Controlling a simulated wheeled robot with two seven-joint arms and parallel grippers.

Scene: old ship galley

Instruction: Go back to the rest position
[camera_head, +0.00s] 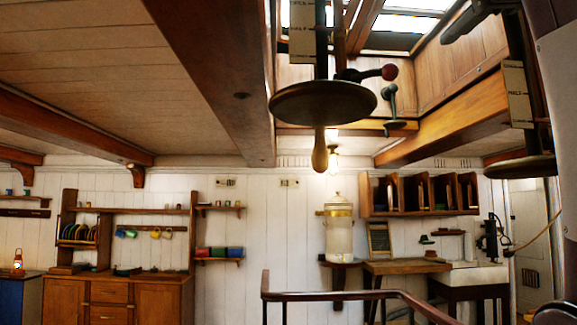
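Neither of my grippers can be made out in the head view. A large pale and dark shape fills the right edge; I cannot tell whether it is part of my arm. The task names no other object.
A dark round disc (322,103) with a wooden handle hangs close overhead below the skylight. A wooden rail (345,296) crosses the lower foreground. Beyond stand a wooden cabinet (115,295), a pale urn (339,235), a wall rack (419,194) and a sink (478,275).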

